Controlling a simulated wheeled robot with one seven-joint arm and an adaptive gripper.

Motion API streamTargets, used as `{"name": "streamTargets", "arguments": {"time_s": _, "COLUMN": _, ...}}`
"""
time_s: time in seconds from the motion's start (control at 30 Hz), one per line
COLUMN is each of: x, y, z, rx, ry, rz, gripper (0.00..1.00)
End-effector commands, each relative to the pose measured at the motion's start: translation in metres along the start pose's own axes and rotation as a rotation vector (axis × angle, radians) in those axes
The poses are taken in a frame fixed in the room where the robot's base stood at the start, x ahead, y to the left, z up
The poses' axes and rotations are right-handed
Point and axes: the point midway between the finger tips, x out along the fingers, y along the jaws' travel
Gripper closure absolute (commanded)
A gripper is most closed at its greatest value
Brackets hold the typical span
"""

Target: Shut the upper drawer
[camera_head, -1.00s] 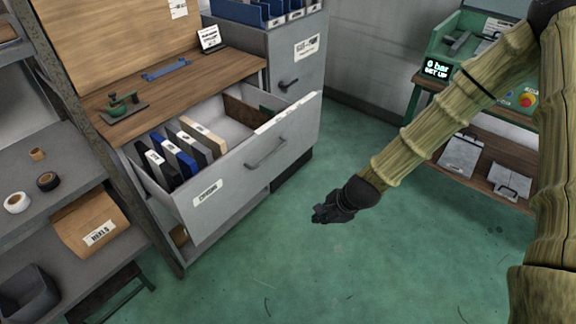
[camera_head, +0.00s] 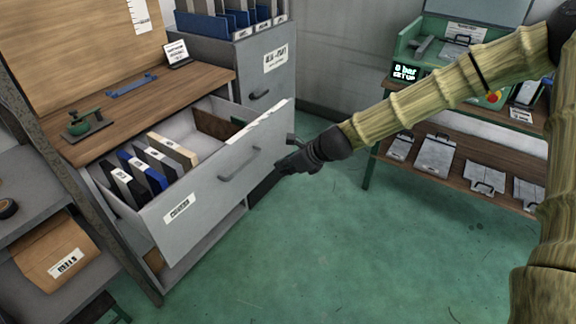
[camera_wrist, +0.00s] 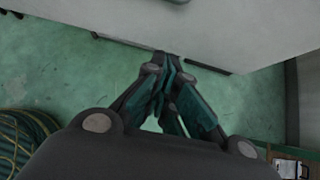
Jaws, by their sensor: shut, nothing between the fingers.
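The upper drawer (camera_head: 205,205) is pulled out from under the wooden bench top. It is grey, with a bar handle (camera_head: 240,165) and a label on its front. Several binders (camera_head: 150,170) stand inside at the left. My gripper (camera_head: 280,168) is shut and empty, close to the right part of the drawer front, right of the handle. In the wrist view the shut fingers (camera_wrist: 172,90) point at the pale drawer front (camera_wrist: 215,25). I cannot tell whether they touch it.
The bench top (camera_head: 140,95) holds a green tool and a blue bar. A grey cabinet (camera_head: 270,75) stands behind the drawer. A shelf with a brown package (camera_head: 60,255) is at left, a workbench (camera_head: 450,150) at right. The green floor (camera_head: 300,260) in front is clear.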

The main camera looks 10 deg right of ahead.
Motion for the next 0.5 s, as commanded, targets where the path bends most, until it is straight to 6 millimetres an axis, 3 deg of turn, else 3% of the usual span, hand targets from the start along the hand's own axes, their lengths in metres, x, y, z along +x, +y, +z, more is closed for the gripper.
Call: {"name": "streamTargets", "arguments": {"time_s": 0.5, "x": 0.065, "y": 0.001, "z": 0.001, "rx": -0.003, "ry": 0.001, "rz": 0.0, "gripper": 1.0}}
